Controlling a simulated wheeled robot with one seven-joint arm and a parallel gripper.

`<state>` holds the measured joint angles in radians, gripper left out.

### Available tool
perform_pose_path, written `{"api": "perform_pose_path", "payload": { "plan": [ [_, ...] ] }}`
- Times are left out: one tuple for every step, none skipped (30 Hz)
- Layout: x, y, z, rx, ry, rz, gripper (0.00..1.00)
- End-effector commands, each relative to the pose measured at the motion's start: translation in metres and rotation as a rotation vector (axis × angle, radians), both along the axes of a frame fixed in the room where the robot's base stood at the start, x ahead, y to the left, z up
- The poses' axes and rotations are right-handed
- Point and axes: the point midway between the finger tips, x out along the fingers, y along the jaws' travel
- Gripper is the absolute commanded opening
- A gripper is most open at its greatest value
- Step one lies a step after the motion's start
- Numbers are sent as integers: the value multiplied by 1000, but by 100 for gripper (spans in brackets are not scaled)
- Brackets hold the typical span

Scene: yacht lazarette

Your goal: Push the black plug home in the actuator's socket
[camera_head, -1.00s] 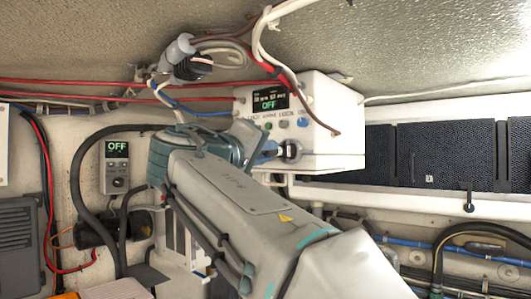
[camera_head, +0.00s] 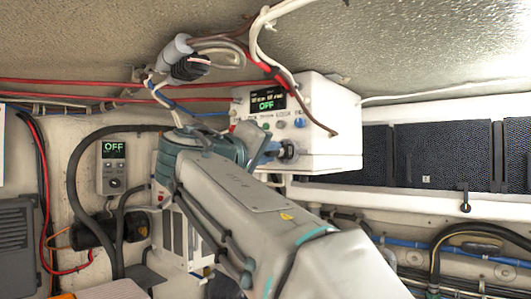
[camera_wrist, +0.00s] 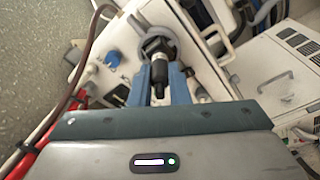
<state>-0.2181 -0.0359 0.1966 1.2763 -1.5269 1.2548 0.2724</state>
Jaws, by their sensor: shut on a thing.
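The white actuator box (camera_head: 338,115) is mounted under the ceiling, with a small screen reading OFF and a row of knobs and connectors on its front. The black plug (camera_wrist: 159,72) is between the two blue fingers of my gripper (camera_wrist: 163,88), which is shut on it. The plug's front end overlaps the dark socket with a grey round collar (camera_wrist: 174,46) on the box face. I cannot tell how deep it sits. In the head view my gripper (camera_head: 272,150) is at the box's lower front edge, and the arm hides part of it.
A blue knob (camera_wrist: 112,59) sits beside the socket. Red cables (camera_head: 70,82) run along the wall, and a brown cable (camera_head: 310,118) hangs across the box. A grey connector with looped cables (camera_head: 185,62) hangs above my arm. A small controller (camera_head: 113,165) reads OFF at left.

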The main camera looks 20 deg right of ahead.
Motion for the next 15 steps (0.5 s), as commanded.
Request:
{"api": "perform_pose_path", "payload": {
  "plan": [
    [1,-1,0,0,0,0,0],
    [1,-2,0,0,0,0,0],
    [2,-3,0,0,0,0,0],
    [2,-3,0,0,0,0,0],
    [3,-4,0,0,0,0,0],
    [3,-5,0,0,0,-1,0],
    [4,-5,0,0,0,-1,0],
    [4,-6,0,0,0,-1,0],
    [5,-7,0,1,-1,-1,0],
    [5,-7,0,0,-1,0,0],
    [5,-8,0,0,-1,0,0],
    [6,-8,0,1,-1,0,0],
    [6,-9,0,1,-1,0,0],
    [7,-10,0,0,-1,0,0],
    [8,-10,0,0,-2,0,0]
  ]
}}
